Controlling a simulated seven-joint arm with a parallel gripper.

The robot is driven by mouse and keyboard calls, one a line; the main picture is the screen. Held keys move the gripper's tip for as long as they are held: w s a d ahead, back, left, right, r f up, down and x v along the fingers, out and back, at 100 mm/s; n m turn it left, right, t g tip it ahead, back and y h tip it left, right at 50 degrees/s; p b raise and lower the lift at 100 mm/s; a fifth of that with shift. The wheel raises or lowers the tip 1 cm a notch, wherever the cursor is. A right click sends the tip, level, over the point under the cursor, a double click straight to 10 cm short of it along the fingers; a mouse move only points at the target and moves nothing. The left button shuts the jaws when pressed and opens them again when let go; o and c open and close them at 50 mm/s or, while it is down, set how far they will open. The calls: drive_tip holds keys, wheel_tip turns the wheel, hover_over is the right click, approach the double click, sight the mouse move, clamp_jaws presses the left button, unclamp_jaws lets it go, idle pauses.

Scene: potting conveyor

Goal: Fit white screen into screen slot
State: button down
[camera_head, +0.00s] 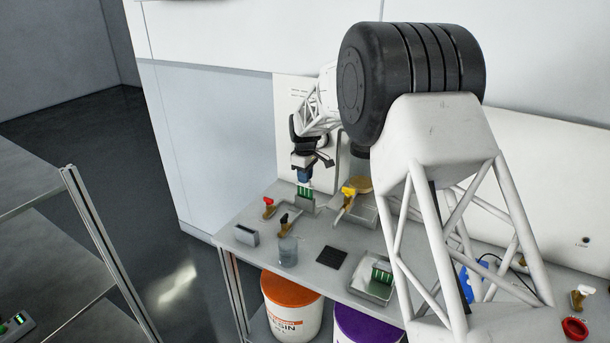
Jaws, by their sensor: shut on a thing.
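My gripper (304,180) is at the back left of the bench, pointing down, small and far from the camera. It is shut on a small white piece, which seems to be the white screen (304,185); its outline is hard to make out. Directly below it a green board (304,194) stands upright in a grey holder (307,206). I cannot tell whether the white piece touches the board. The screen slot is too small to pick out here.
Red-handled (268,208), black-handled (284,223) and yellow-handled (347,197) clamps stand around the holder. A clear cup (288,252), a grey block (246,236), a black mat (331,257) and a tray (376,295) with another green board (381,272) are nearer the front edge.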

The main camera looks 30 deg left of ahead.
sight(305, 186)
drive_tip(key=shift+f, duration=2.25)
idle(0.3)
drive_tip(key=c, duration=1)
unclamp_jaws()
drive_tip(key=shift+r, duration=3.85)
drive_tip(key=shift+a+r, duration=0.1)
